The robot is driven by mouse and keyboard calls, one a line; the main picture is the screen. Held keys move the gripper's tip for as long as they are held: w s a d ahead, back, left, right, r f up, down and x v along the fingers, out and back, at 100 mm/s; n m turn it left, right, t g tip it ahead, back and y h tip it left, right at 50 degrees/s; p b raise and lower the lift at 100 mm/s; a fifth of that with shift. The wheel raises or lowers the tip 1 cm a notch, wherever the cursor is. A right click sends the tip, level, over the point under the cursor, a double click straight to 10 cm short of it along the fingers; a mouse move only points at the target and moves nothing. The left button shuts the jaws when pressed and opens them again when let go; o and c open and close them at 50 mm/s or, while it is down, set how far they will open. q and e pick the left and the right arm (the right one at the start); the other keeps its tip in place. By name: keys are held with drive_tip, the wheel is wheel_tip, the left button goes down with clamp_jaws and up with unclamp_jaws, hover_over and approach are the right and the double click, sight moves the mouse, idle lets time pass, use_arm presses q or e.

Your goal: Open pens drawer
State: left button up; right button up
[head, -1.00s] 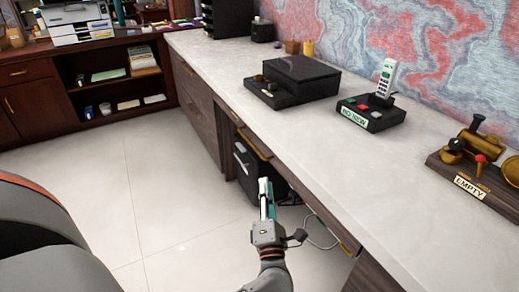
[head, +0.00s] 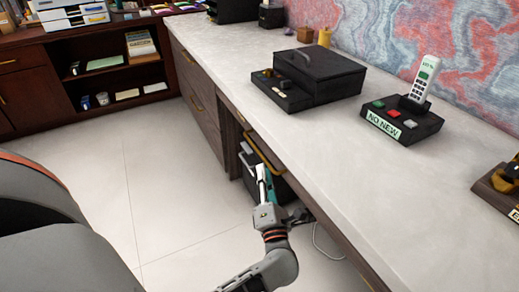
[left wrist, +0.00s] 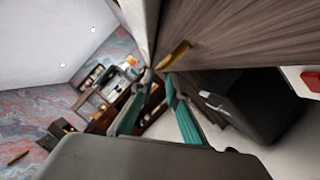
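A brass handle (head: 264,154) is on a dark wood drawer front just under the white counter; no pens label is readable. The drawer looks shut. The handle also shows in the left wrist view (left wrist: 174,55). My left gripper (head: 262,170) points up just in front of and below the handle. In the left wrist view its two teal fingers (left wrist: 159,77) are apart with nothing between them, and the handle lies just beyond their tips. I cannot tell whether they touch it. My right gripper is in neither view.
A black cabinet (left wrist: 258,100) stands below the drawer. The white counter (head: 300,140) overhangs the drawers and carries a black box (head: 318,72) and a phone on its base (head: 402,120). More drawers (head: 194,95) lie farther left. The floor (head: 130,180) on the left is clear.

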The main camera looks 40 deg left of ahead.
sight(261, 154)
use_arm(q)
drive_tip(key=shift+x, duration=3.85)
clamp_jaws()
